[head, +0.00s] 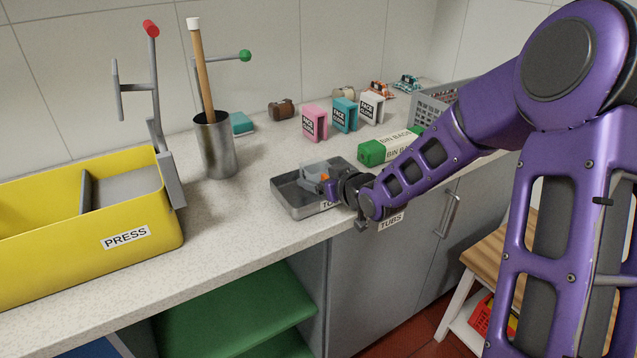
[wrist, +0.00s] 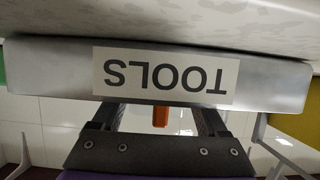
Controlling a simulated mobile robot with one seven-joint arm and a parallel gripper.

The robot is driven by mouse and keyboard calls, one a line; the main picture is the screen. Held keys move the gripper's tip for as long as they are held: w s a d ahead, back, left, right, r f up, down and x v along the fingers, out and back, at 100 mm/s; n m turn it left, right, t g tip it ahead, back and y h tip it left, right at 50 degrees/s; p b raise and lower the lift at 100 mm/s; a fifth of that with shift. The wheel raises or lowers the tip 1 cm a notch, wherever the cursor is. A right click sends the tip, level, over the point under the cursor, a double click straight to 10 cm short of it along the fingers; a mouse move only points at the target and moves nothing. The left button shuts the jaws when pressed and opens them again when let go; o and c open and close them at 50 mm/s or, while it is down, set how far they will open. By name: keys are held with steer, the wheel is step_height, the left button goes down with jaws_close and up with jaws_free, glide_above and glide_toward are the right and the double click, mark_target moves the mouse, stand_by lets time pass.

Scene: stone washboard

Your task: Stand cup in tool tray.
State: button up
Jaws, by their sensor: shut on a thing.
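The tool tray (head: 294,208) is a shallow grey metal tray on the counter. Its TOOLS label shows upside down on the tray wall in the wrist view (wrist: 270,75). My gripper (head: 328,182) reaches over the tray's right side, low and close to it. It is shut on a small pale grey piece with an orange part, which I take for the cup (head: 313,169). In the wrist view, an orange part (wrist: 160,117) shows between my fingers; the tray wall hides the rest. Whether the cup touches the tray floor or is upright, I cannot tell.
A yellow PRESS bin (head: 90,265) stands at the left. Pink, teal and white boxes (head: 343,115) and green bin bags (head: 372,152) lie behind and right. Counter between bin and tray is clear.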

steer(key=shift+f, duration=0.1)
steer(key=shift+f, duration=0.15)
steer(key=o, duration=1.3)
steer(key=shift+r, duration=0.35)
steer(key=p+v, duration=0.3)
steer(key=v, duration=0.7)
steer(key=shift+s+d+r, duration=0.1)
steer(key=shift+s+d, duration=0.15)
steer(key=shift+d, duration=0.05)
steer(key=shift+s+d+r, duration=0.1)
steer(key=shift+s+d, duration=0.2)
steer(key=shift+s, duration=0.2)
steer(key=shift+a, duration=0.1)
